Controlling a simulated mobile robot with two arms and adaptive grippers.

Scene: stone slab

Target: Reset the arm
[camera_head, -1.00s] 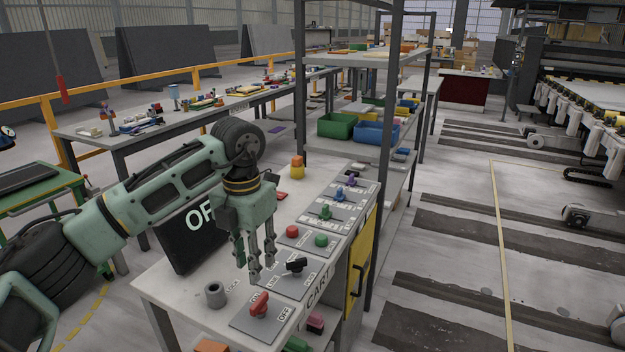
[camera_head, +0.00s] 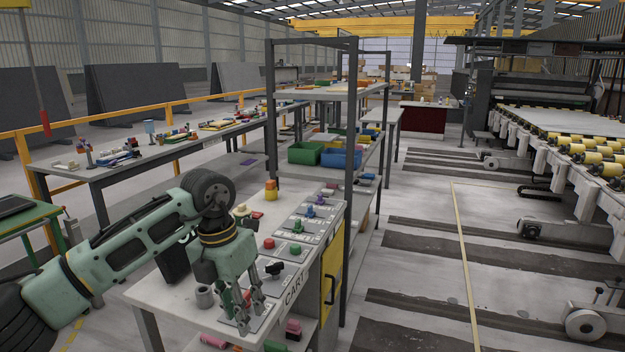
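My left arm comes in from the left. Its green gripper (camera_head: 251,320) points down over the near end of the control cart (camera_head: 160,293), with its two fingers apart. A bit of a red knob shows between or behind the fingers; I cannot tell whether they touch it. A black knob (camera_head: 274,268) sits just right of the gripper. Farther along the panel are a red button (camera_head: 268,243), a green button (camera_head: 295,248), and green, blue and purple knobs. A dark sign behind the arm is mostly hidden. My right gripper is out of view.
A grey ring (camera_head: 204,296) stands left of the gripper on the cart. A yellow and orange piece (camera_head: 271,190) stands at the cart's far end. A shelf with a green bin (camera_head: 305,153) and a blue bin (camera_head: 341,158) rises behind. The floor to the right has open room.

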